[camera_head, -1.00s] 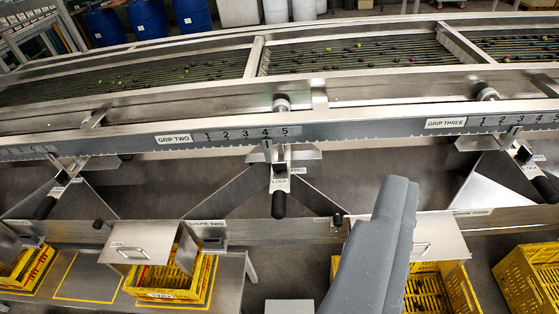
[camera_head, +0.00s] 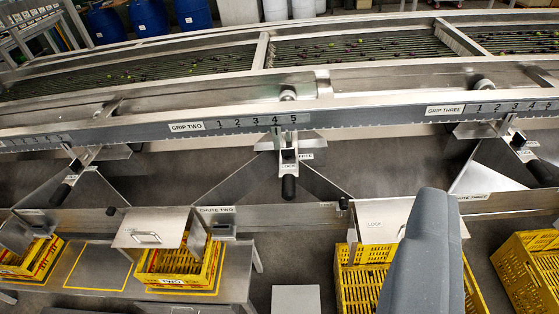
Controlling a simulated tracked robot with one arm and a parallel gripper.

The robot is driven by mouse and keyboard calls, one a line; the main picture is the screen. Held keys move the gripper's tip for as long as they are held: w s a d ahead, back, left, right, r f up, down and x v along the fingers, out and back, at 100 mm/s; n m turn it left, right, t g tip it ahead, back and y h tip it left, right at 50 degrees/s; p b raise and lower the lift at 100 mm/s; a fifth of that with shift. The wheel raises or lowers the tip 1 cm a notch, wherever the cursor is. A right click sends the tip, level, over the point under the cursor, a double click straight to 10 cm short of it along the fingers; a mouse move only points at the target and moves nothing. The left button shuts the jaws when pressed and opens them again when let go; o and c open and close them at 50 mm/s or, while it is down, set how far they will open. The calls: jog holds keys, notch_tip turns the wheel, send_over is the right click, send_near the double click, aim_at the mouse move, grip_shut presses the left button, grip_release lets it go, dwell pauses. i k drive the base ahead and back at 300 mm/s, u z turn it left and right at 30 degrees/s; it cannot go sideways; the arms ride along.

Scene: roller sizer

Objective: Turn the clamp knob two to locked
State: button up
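The clamp of grip two hangs below the "GRIP TWO" scale (camera_head: 233,125), near the middle of the view. Its black knob (camera_head: 289,187) sits on the lower end of a bright metal bracket (camera_head: 288,143) and points downward toward me. A label reading LOCK is on the bracket just above the black knob, and a small label that seems to read FREE is to its right. The bracket is below the scale's 4 and 5. A grey part of mine (camera_head: 428,255) rises at lower right, apart from the knob; no separate fingertips can be made out.
A long metal rail crosses the view, with fruit-covered rollers (camera_head: 360,48) behind it. Similar clamps hang at left (camera_head: 62,191) and right (camera_head: 540,172). Chute two (camera_head: 217,209) spreads below. Yellow crates (camera_head: 180,265) stand along the front. Open space lies before the knob.

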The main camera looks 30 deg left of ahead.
aim_at(288, 153)
jog(key=k, duration=1.05)
jog(key=u, duration=0.35)
jog(key=i, duration=0.9)
jog(key=u, duration=0.4)
jog(key=i, duration=1.25)
jog(key=z, duration=0.3)
